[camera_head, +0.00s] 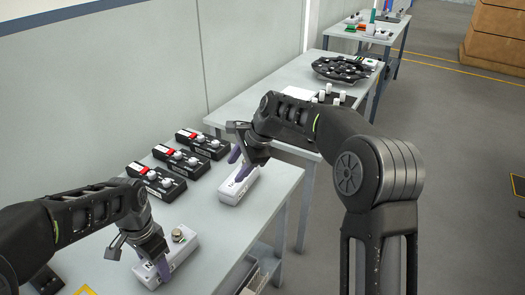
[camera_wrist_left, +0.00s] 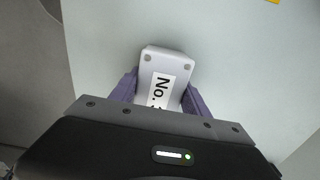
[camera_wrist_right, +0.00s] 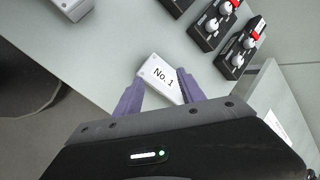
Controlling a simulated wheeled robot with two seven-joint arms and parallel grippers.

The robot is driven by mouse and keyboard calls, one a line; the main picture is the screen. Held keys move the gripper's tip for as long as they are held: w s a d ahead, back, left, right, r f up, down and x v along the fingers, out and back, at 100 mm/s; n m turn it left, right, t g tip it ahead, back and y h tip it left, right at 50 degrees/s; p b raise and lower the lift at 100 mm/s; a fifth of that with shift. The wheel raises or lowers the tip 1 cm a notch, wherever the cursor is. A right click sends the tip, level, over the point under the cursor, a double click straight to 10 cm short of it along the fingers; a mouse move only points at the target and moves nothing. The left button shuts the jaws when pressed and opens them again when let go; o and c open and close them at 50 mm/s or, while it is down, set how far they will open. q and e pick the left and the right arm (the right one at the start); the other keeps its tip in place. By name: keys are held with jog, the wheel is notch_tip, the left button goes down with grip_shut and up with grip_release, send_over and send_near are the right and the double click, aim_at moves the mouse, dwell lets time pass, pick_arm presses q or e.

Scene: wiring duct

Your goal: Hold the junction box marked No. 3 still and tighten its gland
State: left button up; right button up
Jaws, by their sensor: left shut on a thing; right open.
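A white junction box (camera_head: 181,256) stands on the near table, with a round brass-coloured gland (camera_head: 178,235) at its far end in the head view. My left gripper (camera_head: 157,268) is shut on this box, its purple fingers on both sides. In the left wrist view the box (camera_wrist_left: 163,62) reads "No." with a digit partly hidden by the gripper, seemingly 3. My right gripper (camera_wrist_right: 156,92) is open with its fingers on either side of another white box (camera_wrist_right: 160,76) marked No. 1, which also shows in the head view (camera_head: 236,190). The gland does not show in the left wrist view.
Several black control boxes (camera_head: 157,183) with red and white parts line the wall side of the near table (camera_head: 205,215). A second table (camera_head: 270,100) behind carries a black tray-like object (camera_head: 342,69) and small items.

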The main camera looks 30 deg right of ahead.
jog(key=d+r+t+h, duration=0.1)
jog(key=d+r, duration=0.2)
jog(key=d, duration=0.4)
jog(key=shift+s+d+r, duration=0.25)
jog(key=shift+s+r, duration=0.05)
jog(key=shift+s, duration=0.1)
